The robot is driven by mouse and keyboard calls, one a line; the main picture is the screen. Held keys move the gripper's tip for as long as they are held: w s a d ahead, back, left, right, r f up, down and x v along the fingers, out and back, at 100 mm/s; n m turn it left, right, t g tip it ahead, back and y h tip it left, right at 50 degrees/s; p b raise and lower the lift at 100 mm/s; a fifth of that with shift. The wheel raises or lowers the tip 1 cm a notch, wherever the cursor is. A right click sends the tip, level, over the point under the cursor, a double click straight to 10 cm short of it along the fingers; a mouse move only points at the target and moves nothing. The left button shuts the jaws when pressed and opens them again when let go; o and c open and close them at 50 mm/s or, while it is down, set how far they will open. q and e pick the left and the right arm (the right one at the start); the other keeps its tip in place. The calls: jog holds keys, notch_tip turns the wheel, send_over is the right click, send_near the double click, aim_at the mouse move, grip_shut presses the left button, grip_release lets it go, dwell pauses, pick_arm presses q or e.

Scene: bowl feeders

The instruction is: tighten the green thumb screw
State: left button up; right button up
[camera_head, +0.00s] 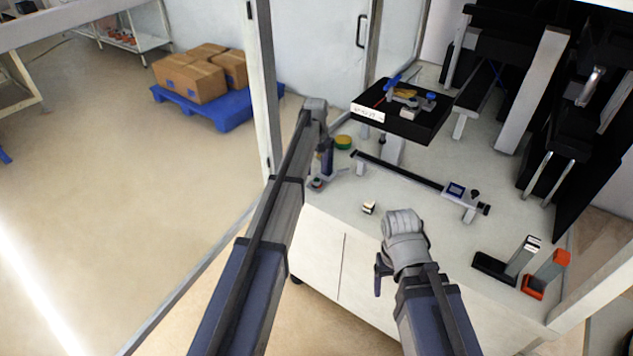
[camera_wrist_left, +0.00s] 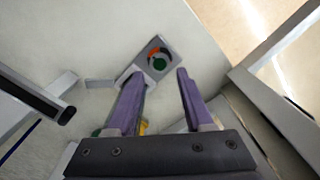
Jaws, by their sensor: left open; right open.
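The green thumb screw (camera_wrist_left: 159,63) shows in the left wrist view as a round green knob with an orange-red arc beside it, on a small grey block (camera_wrist_left: 147,72). In the head view this small fixture (camera_head: 317,184) stands near the left edge of the bench, and the screw is too small to make out clearly. My left gripper (camera_head: 323,172) is over the fixture. In the left wrist view its two purple fingers (camera_wrist_left: 160,74) are apart, with the screw showing between and just beyond their tips. My right gripper (camera_head: 380,274) hangs at the bench's front edge, away from the screw, its fingers largely hidden.
A green and yellow round item (camera_head: 343,142) lies behind the fixture. A dark rail (camera_head: 400,172) runs across the bench, below a black tray (camera_head: 412,122). A small block (camera_head: 369,207) lies nearer the front. Black and orange brackets (camera_head: 545,272) stand at right.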

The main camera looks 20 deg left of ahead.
aim_at(317, 180)
pick_arm(q)
notch_tip(317, 180, down, 4)
jog(key=b, duration=0.3)
jog(key=shift+f, duration=0.25)
grip_shut()
